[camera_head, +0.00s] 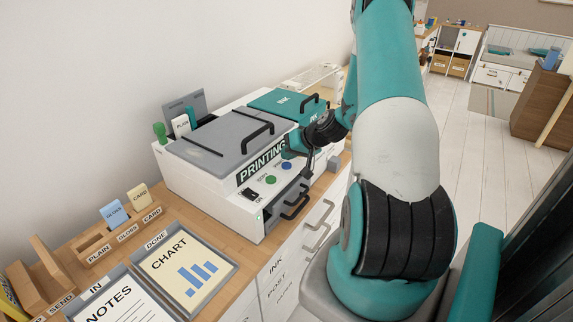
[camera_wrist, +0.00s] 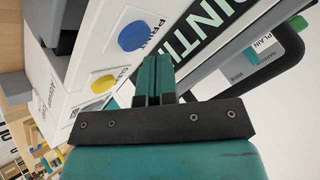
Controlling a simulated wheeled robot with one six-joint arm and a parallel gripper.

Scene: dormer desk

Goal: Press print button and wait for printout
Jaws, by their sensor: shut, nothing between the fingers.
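The white printer (camera_head: 200,185) with a grey lid and a "PRINTING" sign (camera_head: 262,160) stands on the wooden desk. Its front panel has a black switch (camera_head: 250,194), a green button (camera_head: 270,180) and a blue button (camera_head: 286,165). My gripper (camera_head: 287,152) is shut and empty, close to the panel beside the blue button. It also shows in the wrist view (camera_wrist: 155,62), with its tips near the sign. Contact cannot be told.
A "CHART" sheet (camera_head: 184,267) lies in the tray marked DONE, and a "NOTES" sheet (camera_head: 120,305) in the tray marked IN. A card rack (camera_head: 95,243) stands behind them. Drawers (camera_head: 316,232) are under the desk.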

